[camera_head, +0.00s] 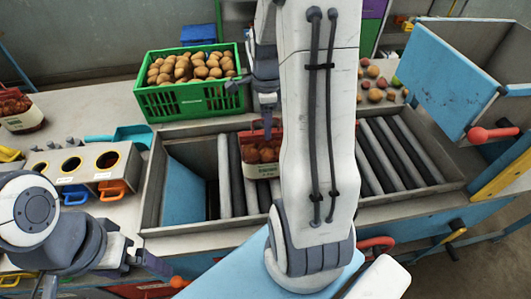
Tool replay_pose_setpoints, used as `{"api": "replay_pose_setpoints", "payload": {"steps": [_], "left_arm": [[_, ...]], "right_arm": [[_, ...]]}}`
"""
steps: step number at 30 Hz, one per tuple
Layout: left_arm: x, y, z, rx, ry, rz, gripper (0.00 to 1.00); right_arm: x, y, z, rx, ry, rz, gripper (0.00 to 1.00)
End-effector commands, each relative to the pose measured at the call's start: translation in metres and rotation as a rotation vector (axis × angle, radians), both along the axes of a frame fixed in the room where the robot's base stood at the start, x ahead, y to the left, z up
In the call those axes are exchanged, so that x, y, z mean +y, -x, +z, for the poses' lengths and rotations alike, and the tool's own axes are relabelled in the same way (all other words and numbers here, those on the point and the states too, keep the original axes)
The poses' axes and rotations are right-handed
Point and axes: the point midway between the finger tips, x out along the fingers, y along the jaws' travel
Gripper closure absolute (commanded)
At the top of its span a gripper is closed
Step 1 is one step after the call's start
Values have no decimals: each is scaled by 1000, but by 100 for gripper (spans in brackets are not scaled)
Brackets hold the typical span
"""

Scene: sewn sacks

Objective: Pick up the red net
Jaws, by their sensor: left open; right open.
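A red net (262,154) of round brown produce with a pale label stands on the rollers in the middle, partly hidden at its right by my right arm. My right gripper (266,108) is open and points down at the top of this net; one finger overlaps it in the picture, and I cannot tell if they touch. A second red net (18,112) with a pale label stands on the counter at the far left. My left gripper (148,262) is open and empty at the lower left, well away from both nets.
A green crate (195,103) of potatoes stands behind the roller tray (152,205). A metal block (88,163) with holes is at the left. A blue-sided bin (440,88) and loose fruit (376,84) are at the right. The rollers on the right are empty.

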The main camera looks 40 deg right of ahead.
Motion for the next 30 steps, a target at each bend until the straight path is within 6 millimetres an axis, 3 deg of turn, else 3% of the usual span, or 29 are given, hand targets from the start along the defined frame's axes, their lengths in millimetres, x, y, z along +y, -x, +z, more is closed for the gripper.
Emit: {"api": "replay_pose_setpoints", "payload": {"steps": [6, 13, 14, 18, 30], "left_arm": [[0, 0, 8, 0, 0, 0, 0], [0, 0, 7, 0, 0, 0, 0], [0, 0, 7, 0, 0, 0, 0], [0, 0, 7, 0, 0, 0, 0], [0, 0, 7, 0, 0, 0, 0]], "right_arm": [[1, 1, -23, 2, -1, 0, 40], [1, 0, -25, -1, 1, 0, 40], [1, 0, -25, -1, 1, 0, 48], [1, 0, -25, -1, 1, 0, 100], [0, 0, -25, -2, 1, -1, 100]]}}
